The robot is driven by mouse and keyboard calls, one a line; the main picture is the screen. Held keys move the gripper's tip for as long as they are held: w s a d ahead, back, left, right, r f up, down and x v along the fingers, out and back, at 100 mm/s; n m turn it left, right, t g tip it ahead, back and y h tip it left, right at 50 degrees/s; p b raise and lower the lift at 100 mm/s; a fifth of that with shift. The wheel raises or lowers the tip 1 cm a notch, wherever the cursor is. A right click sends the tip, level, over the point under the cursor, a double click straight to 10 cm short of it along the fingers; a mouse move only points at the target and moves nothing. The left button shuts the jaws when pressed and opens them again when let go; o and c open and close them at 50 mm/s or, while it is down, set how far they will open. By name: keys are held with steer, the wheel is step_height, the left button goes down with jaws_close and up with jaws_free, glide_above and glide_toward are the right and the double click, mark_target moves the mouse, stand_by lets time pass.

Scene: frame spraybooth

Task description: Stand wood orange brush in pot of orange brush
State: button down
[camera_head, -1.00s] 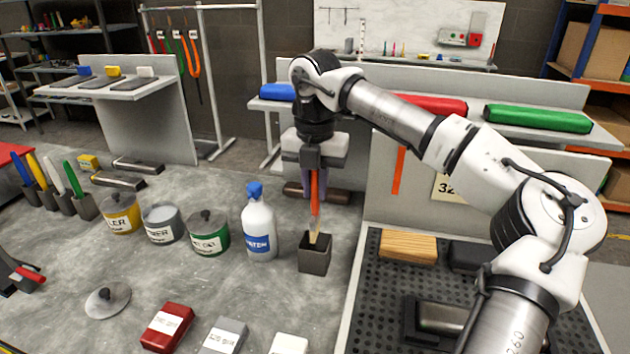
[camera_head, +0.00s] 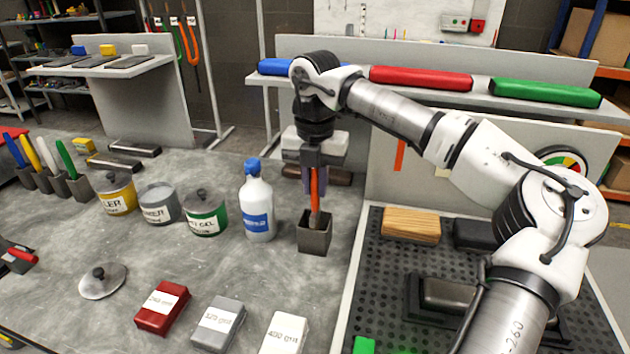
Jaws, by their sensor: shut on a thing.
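My gripper (camera_head: 315,190) points straight down and is shut on an orange brush (camera_head: 314,186). The brush is upright, with its lower end at the mouth of a dark grey square pot (camera_head: 314,238). Its tip looks to be inside or just at the rim; the exact depth is hidden. The pot stands on the grey bench, to the right of a white bottle with a blue cap (camera_head: 256,206).
Several labelled cans stand left of the bottle, including a green-banded one (camera_head: 206,214). Sanding blocks, one red (camera_head: 162,306), lie in front. A perforated dark panel (camera_head: 385,290) with a wooden block (camera_head: 411,225) is at the right.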

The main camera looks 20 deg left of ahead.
steer(key=shift+f+b, duration=0.7)
steer(key=shift+f, duration=0.3)
stand_by(0.4)
steer(key=c, duration=1.3)
jaws_free()
step_height(320, 180, up, 14)
steer(key=shift+f+b, duration=0.1)
steer(key=shift+b, duration=0.5)
